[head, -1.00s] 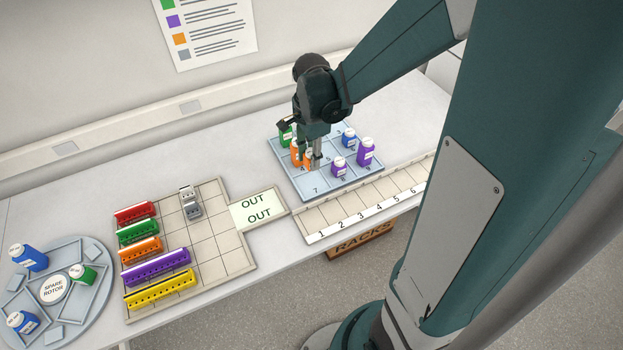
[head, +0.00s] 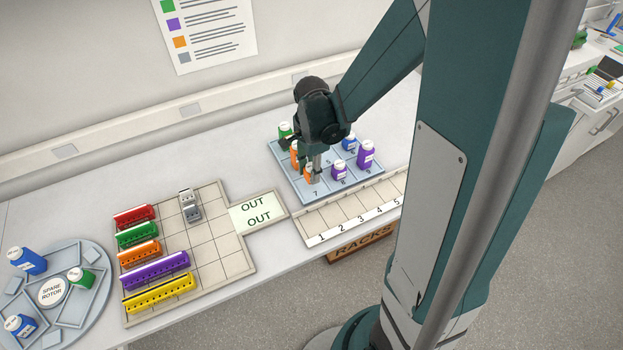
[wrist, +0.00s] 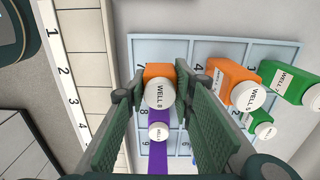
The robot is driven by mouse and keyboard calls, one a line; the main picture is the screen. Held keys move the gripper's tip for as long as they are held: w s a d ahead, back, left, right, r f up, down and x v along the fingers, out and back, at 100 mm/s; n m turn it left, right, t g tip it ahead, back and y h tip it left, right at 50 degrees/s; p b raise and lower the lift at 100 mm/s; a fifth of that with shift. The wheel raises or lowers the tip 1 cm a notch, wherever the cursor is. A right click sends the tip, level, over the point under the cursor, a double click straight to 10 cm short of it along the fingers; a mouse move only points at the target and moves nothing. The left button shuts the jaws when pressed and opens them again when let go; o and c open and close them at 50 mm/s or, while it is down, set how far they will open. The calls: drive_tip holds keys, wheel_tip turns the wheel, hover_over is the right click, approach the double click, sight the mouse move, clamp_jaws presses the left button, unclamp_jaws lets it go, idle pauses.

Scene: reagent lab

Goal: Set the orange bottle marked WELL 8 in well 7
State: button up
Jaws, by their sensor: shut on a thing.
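The orange bottle marked WELL 8 (wrist: 160,88) is between the two fingers of my gripper (wrist: 157,93) in the wrist view, its white cap toward the camera. My gripper (head: 315,172) is shut on it. In the head view the orange bottle (head: 308,175) is partly hidden by the fingers and looks upright. It is at well 7, the near left corner of the blue-grey rack (head: 302,195). I cannot tell whether its base touches the rack. The printed 7 (wrist: 142,68) shows beside it in the wrist view.
A purple bottle (head: 339,171) stands close beside, in the well 8 area. Another orange bottle (head: 295,152) and a green one (head: 285,130) stand along the rack's left side. A blue (head: 348,142) and a taller purple bottle (head: 365,154) stand further right. A numbered strip (head: 352,225) lies in front.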

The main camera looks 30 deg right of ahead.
sight(311, 166)
drive_tip(key=shift+f, duration=2)
drive_tip(key=shift+f+b, duration=0.15)
drive_tip(key=shift+b, duration=0.2)
drive_tip(key=o, duration=0.9)
drive_tip(key=shift+r, duration=0.2)
drive_tip(key=shift+r+p, duration=0.7)
drive_tip(key=shift+r, duration=5.3)
